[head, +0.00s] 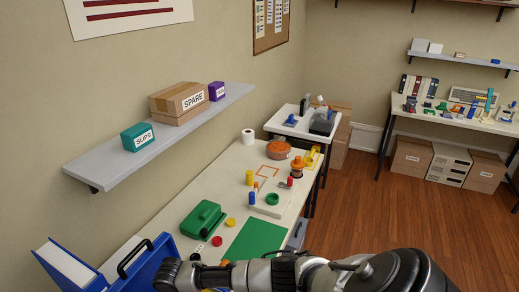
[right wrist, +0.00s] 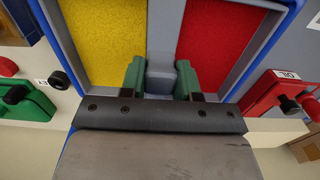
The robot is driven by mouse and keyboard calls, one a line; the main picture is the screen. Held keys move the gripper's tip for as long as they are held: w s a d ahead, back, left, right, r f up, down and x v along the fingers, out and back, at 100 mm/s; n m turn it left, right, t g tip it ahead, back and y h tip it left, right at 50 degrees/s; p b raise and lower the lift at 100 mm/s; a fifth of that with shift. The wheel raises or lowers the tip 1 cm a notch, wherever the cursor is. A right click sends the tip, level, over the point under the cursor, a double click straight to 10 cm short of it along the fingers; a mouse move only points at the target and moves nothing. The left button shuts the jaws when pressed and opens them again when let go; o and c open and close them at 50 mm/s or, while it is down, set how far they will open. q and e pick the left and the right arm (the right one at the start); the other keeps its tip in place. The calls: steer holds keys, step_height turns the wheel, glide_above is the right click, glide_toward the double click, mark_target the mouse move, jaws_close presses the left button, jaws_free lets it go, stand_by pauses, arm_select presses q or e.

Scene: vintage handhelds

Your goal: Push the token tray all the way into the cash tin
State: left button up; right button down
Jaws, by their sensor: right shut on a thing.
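The token tray (right wrist: 160,22) fills the upper middle of the right wrist view, grey-rimmed with a yellow compartment on the left and a red one on the right. My right gripper (right wrist: 160,75) has its green fingers shut on the tray's grey grip, between the compartments. Blue edges of the cash tin (right wrist: 270,57) run along both sides of the tray. How deep the tray sits is hard to tell. In the head view, a blue panel with a black handle (head: 133,257) stands at the lower left, beside the end of my right arm (head: 300,272). My left gripper is not visible.
A green case (head: 204,219), a yellow disc (head: 231,222) and a green mat (head: 254,240) lie on the bench near my arm. A blue-edged white item (head: 66,264) is at the lower left. A wall shelf (head: 105,166) holds boxes above the bench.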

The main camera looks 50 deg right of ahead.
steer(key=shift+f+b, duration=0.9)
steer(key=shift+f, duration=0.35)
steer(key=c, duration=0.7)
jaws_free()
steer(key=shift+c, duration=1.6)
step_height(320, 180, up, 5)
steer(key=p, duration=0.5)
steer(key=shift+r, duration=1.3)
